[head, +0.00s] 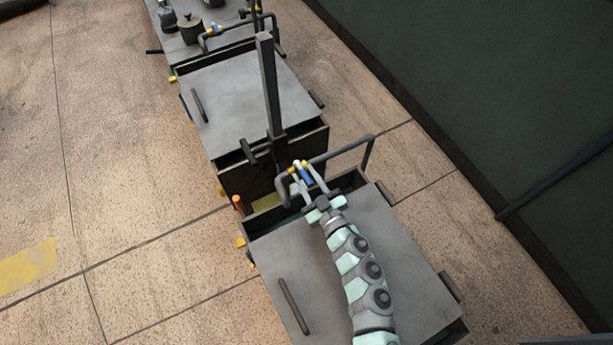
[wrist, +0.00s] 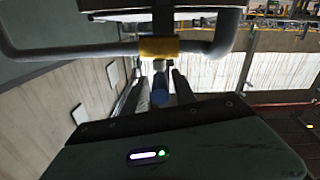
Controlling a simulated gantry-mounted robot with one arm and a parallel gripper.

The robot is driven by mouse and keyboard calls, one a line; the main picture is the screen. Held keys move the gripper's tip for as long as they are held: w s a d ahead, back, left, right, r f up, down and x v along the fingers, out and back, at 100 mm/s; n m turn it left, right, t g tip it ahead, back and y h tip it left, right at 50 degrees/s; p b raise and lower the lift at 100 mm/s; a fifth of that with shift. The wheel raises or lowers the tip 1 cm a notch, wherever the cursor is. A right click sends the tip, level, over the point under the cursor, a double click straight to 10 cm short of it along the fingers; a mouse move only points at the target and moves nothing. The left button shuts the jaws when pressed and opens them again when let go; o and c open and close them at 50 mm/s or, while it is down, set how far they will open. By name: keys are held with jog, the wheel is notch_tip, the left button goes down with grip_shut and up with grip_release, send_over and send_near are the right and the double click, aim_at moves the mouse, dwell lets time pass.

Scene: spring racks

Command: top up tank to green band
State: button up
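A dark bent pipe (head: 340,152) rises over the gap at the back of the nearest grey-lidded tank (head: 330,260). A fitting with a yellow band and a blue handle (head: 306,177) sits on it. In the wrist view the yellow band (wrist: 159,48) wraps the pipe, and the blue handle (wrist: 160,90) hangs below it. My gripper (head: 306,172) is at this fitting, its fingers on either side of the blue handle. Gaps seem to show beside the handle in the wrist view (wrist: 158,84), so the fingers look open. I cannot make out a level gauge or green band.
A second lidded tank (head: 240,100) stands behind, with a tall dark post (head: 268,85) at its near side. Farther back a bench (head: 200,40) carries a pot and another pipe. A dark wall (head: 500,90) runs along the right. The tiled floor at left is clear.

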grip_shut()
dwell(1.1)
